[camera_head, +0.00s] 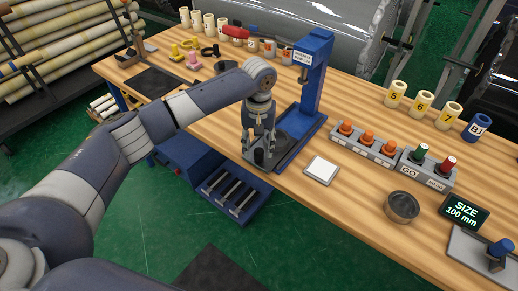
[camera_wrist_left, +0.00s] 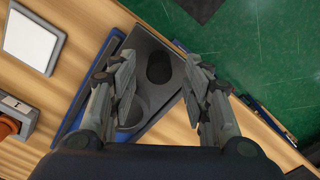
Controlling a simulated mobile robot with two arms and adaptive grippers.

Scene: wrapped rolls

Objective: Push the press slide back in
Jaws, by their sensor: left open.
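The blue press (camera_head: 314,85) stands on the wooden bench, its base reaching toward the front edge. Its dark grey slide (camera_wrist_left: 146,48) shows in the left wrist view as a flat plate reaching the bench edge, with a dark round recess and a second round shape. In the head view my gripper largely hides the slide. My left gripper (camera_head: 259,160) points down over the slide's front end. In the left wrist view its fingers (camera_wrist_left: 158,78) are apart, one on either side of the plate, with nothing between them; I cannot tell whether they touch it. My right gripper is not in view.
A white square pad (camera_head: 321,169) lies right of the press. Beyond it are a button box (camera_head: 364,143), a GO box (camera_head: 427,168), a dark round cup (camera_head: 402,207) and a size display (camera_head: 463,212). Numbered rolls (camera_head: 422,103) stand behind. A blue unit (camera_head: 236,196) sits below the edge.

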